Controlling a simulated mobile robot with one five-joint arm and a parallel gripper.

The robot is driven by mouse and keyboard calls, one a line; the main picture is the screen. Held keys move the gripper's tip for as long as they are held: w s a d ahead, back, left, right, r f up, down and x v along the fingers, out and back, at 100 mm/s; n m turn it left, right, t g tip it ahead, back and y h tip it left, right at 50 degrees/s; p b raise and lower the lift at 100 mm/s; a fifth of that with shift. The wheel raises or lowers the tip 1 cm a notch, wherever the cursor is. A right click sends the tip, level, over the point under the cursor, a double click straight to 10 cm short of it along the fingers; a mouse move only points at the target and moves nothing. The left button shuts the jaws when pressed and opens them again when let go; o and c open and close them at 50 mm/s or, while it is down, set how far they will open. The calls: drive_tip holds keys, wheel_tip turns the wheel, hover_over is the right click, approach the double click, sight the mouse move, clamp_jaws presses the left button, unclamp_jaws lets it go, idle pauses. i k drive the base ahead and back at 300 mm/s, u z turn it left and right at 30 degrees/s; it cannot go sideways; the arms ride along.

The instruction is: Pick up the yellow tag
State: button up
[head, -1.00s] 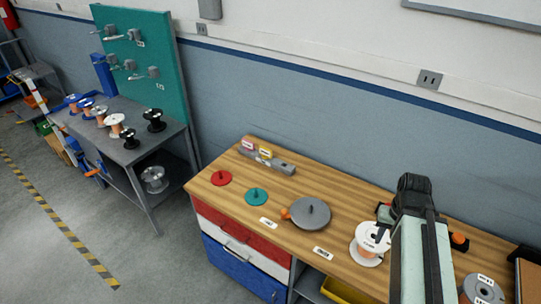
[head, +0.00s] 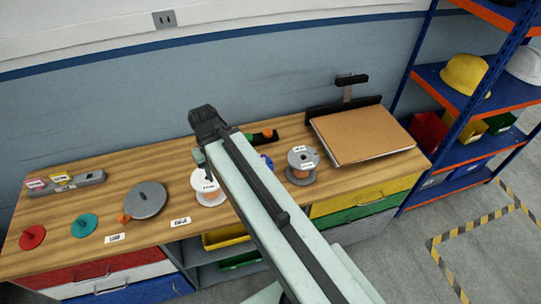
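The yellow tag (head: 61,180) stands upright in a grey holder (head: 88,180) at the back left of the wooden workbench. A pink-red tag (head: 36,184) stands beside it, to its left. My arm reaches over the middle of the bench, and its dark end (head: 207,125) is well to the right of the yellow tag, with other things between. My gripper's fingers cannot be made out, so I cannot tell whether they are open or shut.
A grey disc (head: 146,200), red disc (head: 32,237) and teal disc (head: 85,225) lie on the bench's left half. A white spool (head: 207,188) and grey spool (head: 302,165) stand near my arm. A cork-coloured board (head: 362,134) is at right. Blue shelving (head: 455,110) stands beyond it.

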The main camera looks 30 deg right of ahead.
sight(63, 178)
drive_tip(key=u, duration=0.4)
drive_tip(key=k, duration=1.1)
drive_tip(key=u, duration=1.5)
drive_tip(key=i, duration=4.1)
drive_tip(key=z, duration=0.6)
drive_tip(key=k, duration=0.75)
drive_tip(key=z, duration=0.15)
drive_tip(key=i, duration=0.85)
